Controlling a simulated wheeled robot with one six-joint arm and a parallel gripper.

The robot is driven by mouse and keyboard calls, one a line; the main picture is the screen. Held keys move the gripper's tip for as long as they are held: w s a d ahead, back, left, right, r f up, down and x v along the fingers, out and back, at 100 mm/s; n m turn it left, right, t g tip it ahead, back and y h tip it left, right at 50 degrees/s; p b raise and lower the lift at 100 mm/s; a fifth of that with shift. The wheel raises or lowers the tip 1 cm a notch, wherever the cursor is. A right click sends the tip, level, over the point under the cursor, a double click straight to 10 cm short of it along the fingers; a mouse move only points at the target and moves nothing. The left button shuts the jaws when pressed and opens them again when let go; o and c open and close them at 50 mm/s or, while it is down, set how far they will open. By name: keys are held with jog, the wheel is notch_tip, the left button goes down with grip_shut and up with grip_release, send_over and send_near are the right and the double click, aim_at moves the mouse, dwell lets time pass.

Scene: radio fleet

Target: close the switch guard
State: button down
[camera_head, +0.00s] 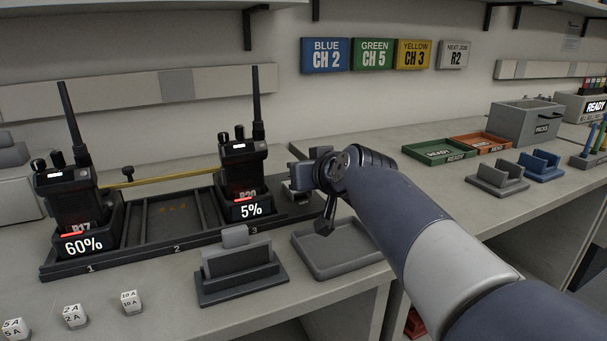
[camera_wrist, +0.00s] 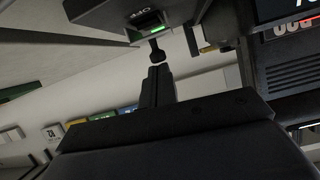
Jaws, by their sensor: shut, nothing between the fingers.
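In the wrist view, a dark switch housing (camera_wrist: 145,22) with a lit green strip and a small label fills the top centre. A small dark lever with a wider end (camera_wrist: 157,50) sticks out below it. My gripper (camera_wrist: 158,70) is shut and empty, its tips just short of this lever in the picture; I cannot tell if they touch. I cannot make out clearly whether the guard is raised.
Radios stand in slot 1 (camera_head: 75,200) and slot 3 (camera_head: 243,168) of the charger rack; slot 2 is empty. A grey tray (camera_head: 340,265) and a grey holder (camera_head: 240,265) sit in front. Green (camera_head: 440,150) and orange trays lie to the right.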

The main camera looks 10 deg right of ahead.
jog(key=shift+s+d+f+b, duration=0.1)
jog(key=shift+s+f+b, duration=0.15)
jog(key=shift+f+b, duration=0.3)
jog(key=shift+s+f+b, duration=0.2)
jog(key=shift+f+b, duration=0.15)
jog(key=shift+f, duration=0.5)
jog(key=shift+w+f, duration=0.1)
jog(key=shift+w, duration=0.1)
jog(key=shift+w+f, duration=0.1)
jog(key=shift+w, duration=0.15)
jog(key=shift+w+a+r, duration=0.1)
jog(key=shift+a+r, duration=0.1)
jog(key=shift+r, duration=0.15)
notch_tip(320, 180, up, 6)
jog(key=p, duration=0.4)
jog(key=b, duration=0.1)
send_near(306, 203)
jog(key=r, duration=0.2)
jog(key=shift+s+d+r+t, duration=0.25)
jog(key=shift+s+r+t, duration=0.05)
jog(key=shift+r, duration=0.05)
jog(key=shift+w+r, duration=0.1)
